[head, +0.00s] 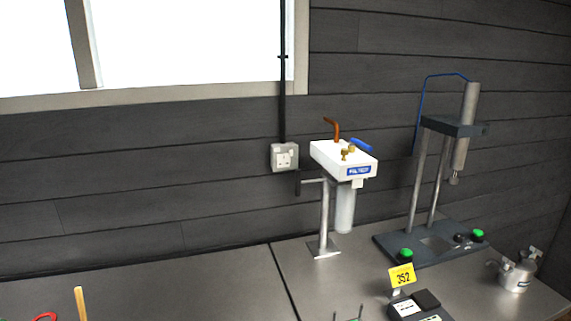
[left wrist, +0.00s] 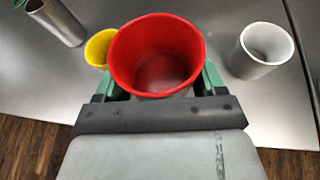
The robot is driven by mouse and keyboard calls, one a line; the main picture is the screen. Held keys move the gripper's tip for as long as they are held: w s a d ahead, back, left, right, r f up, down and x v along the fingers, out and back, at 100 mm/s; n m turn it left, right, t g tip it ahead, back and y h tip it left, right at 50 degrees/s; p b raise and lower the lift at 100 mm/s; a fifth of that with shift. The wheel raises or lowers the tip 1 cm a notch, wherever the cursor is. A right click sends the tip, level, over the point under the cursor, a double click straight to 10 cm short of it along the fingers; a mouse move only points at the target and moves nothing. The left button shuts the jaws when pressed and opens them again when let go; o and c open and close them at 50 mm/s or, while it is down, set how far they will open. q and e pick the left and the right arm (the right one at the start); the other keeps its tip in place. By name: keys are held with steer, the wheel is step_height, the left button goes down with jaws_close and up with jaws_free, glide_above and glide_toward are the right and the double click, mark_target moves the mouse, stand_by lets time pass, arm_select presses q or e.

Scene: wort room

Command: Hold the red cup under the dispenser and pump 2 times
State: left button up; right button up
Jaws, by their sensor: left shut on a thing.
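The red cup (left wrist: 157,52) is upright in the left wrist view, its open mouth towards the camera; it looks empty. My left gripper (left wrist: 158,82) is shut on it, with green fingers at its two sides. A red curved edge (head: 45,317) at the bottom left of the head view may be its rim, mostly cut off. A metal cylinder (left wrist: 58,22) with a bit of green stands at the upper left of the wrist view; I cannot tell if it is the dispenser.
A yellow cup (left wrist: 97,48) is left of the red cup and a white cup (left wrist: 262,50) is right. The head view shows a white filter unit (head: 343,160) on a stand, a press (head: 430,240), a yellow 352 tag (head: 402,276) and a metal pot (head: 516,275).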

arm_select(q)
steer(key=s+a+r+m+t+h, duration=0.1)
steer(key=s+a+r+m+h, duration=0.3)
steer(key=a+m+h, duration=0.1)
steer(key=shift+s+h+b, duration=0.15)
steer(key=shift+h+b, duration=0.15)
steer(key=shift+b, duration=0.15)
